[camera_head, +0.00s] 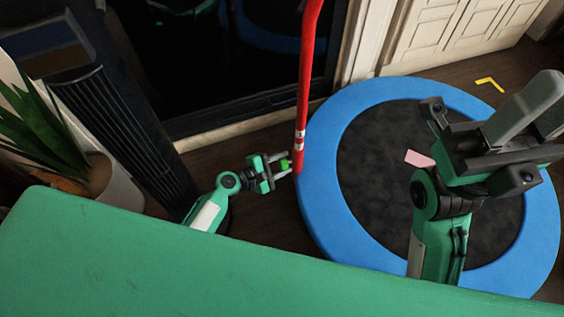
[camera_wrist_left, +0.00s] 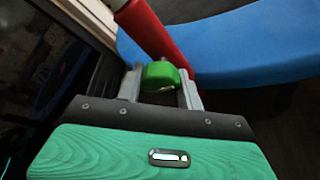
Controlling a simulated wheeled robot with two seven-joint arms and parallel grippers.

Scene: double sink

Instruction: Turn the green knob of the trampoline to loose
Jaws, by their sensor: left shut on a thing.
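The green knob (camera_head: 285,164) sits near the bottom of the red pole, beside the blue trampoline (camera_head: 318,205). My left gripper (camera_head: 283,167) reaches in from the left with a finger on each side of the knob and is shut on it. The left wrist view shows the knob (camera_wrist_left: 160,74) between the two grey fingers, close against the red pole (camera_wrist_left: 150,32). The knob's marking cannot be read. My right gripper (camera_head: 535,108) is raised over the right side of the trampoline, away from the knob; its finger gap is unclear.
A dark glass panel (camera_head: 230,70) stands behind the pole. A black tower (camera_head: 115,120) and a potted plant (camera_head: 100,185) are at the left. A pink piece (camera_head: 419,158) shows over the dark mat. A yellow corner mark (camera_head: 490,82) lies on the floor.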

